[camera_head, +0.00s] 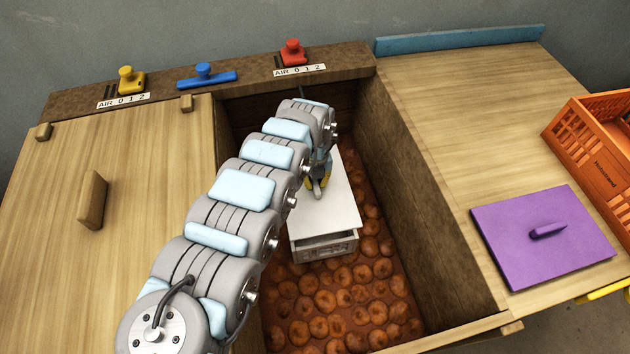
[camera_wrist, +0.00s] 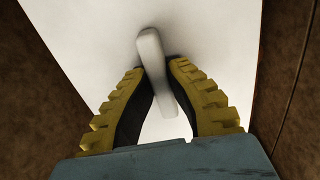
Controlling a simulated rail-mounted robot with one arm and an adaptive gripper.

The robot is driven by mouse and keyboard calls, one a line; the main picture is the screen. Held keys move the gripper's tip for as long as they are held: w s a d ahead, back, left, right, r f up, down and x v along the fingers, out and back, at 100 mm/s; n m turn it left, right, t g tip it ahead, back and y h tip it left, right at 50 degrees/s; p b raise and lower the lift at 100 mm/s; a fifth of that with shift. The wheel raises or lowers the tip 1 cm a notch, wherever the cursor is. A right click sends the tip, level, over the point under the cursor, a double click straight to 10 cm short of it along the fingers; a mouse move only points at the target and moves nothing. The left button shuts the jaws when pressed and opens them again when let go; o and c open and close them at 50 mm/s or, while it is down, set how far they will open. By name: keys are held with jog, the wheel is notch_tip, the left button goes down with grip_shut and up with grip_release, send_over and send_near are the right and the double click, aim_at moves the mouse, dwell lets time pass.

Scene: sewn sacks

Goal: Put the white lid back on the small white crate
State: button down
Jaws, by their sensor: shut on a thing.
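The white lid (camera_head: 326,212) lies over the top of the small white crate (camera_head: 325,249), inside the deep wooden bin. The crate's front wall shows below the lid's near edge, with a dark gap between them. Whether the lid is seated is not clear. My gripper (camera_head: 319,192) is over the lid, with its yellow fingers at the lid's handle. In the wrist view, my gripper (camera_wrist: 160,85) is shut on the lid's pale handle (camera_wrist: 153,60), and the white lid (camera_wrist: 100,40) fills the background. My arm hides the crate's left side.
Round brown lumps (camera_head: 340,300) cover the bin floor around the crate. Bin walls (camera_head: 410,190) rise close on both sides. A purple lid (camera_head: 540,240) and an orange crate (camera_head: 590,150) are on the right wooden top. Coloured knobs (camera_head: 292,50) line the back ledge.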

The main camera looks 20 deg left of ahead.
jog(key=shift+f+b, duration=1.7)
jog(key=shift+f, duration=0.2)
jog(key=shift+f+b, duration=0.3)
jog(key=shift+f, duration=0.8)
jog(key=shift+a+r+p, duration=0.1)
jog(key=shift+p, duration=0.2)
jog(key=shift+f+p, duration=0.2)
jog(key=shift+p, duration=0.3)
jog(key=shift+f, duration=0.7)
dwell(0.7)
jog(key=c, duration=1.1)
grip_release()
jog(key=shift+c, duration=0.2)
jog(key=shift+r, duration=0.1)
